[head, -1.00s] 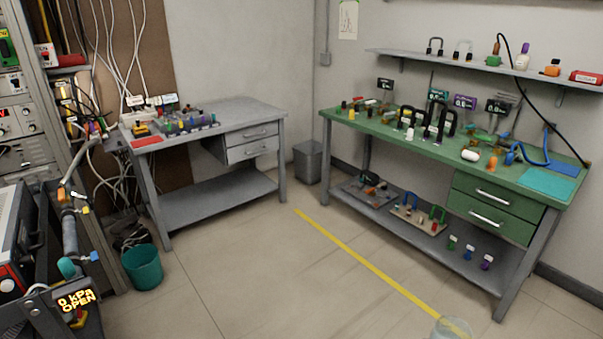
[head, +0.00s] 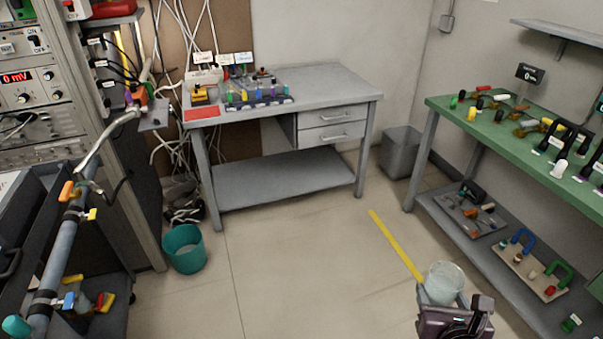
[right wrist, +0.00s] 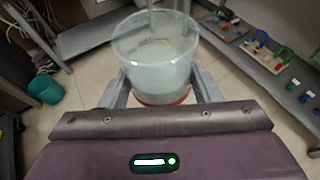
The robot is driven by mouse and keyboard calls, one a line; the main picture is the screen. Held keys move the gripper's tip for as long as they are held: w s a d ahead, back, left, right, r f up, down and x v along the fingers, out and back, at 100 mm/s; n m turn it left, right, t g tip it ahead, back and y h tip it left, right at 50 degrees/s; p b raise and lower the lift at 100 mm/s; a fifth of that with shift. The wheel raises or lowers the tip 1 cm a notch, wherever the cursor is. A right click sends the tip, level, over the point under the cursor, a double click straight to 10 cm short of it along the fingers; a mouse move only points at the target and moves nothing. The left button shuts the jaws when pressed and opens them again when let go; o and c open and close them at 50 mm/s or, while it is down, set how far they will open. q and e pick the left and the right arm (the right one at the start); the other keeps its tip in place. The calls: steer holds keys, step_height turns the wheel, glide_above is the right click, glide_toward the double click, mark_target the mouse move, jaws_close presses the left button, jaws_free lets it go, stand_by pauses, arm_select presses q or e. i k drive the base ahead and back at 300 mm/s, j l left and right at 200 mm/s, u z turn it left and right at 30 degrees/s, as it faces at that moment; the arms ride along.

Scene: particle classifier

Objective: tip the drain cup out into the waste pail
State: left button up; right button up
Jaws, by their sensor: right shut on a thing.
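The drain cup (head: 444,279) is a clear cup with pale, cloudy contents and a reddish base that shows in the right wrist view (right wrist: 155,62). It is upright in my right gripper (head: 441,294), whose fingers are shut on its two sides. In the right wrist view the fingers lie left and right of the cup's lower part. The waste pail (head: 186,251), a teal open bucket, stands on the floor at the left of the head view, well to the left of the cup. It also shows in the right wrist view (right wrist: 45,91). My left gripper is not in view.
A grey bench (head: 320,80) with drawers stands behind the pail, and a grey bin (head: 400,153) stands right of it. A green bench (head: 540,165) is at the right. A pipe rack (head: 62,255) stands at the left. The floor between pail and cup is clear.

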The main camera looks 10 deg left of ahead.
mark_target(183, 245)
steer(key=i+u, duration=0.45)
steer(key=i+l+u, duration=0.1)
steer(key=i+u, duration=0.15)
steer(key=u, duration=0.2)
steer(key=i+l+u, duration=0.25)
steer(key=u, duration=0.2)
steer(key=i+l+u, duration=0.95)
steer(key=l+u, duration=0.25)
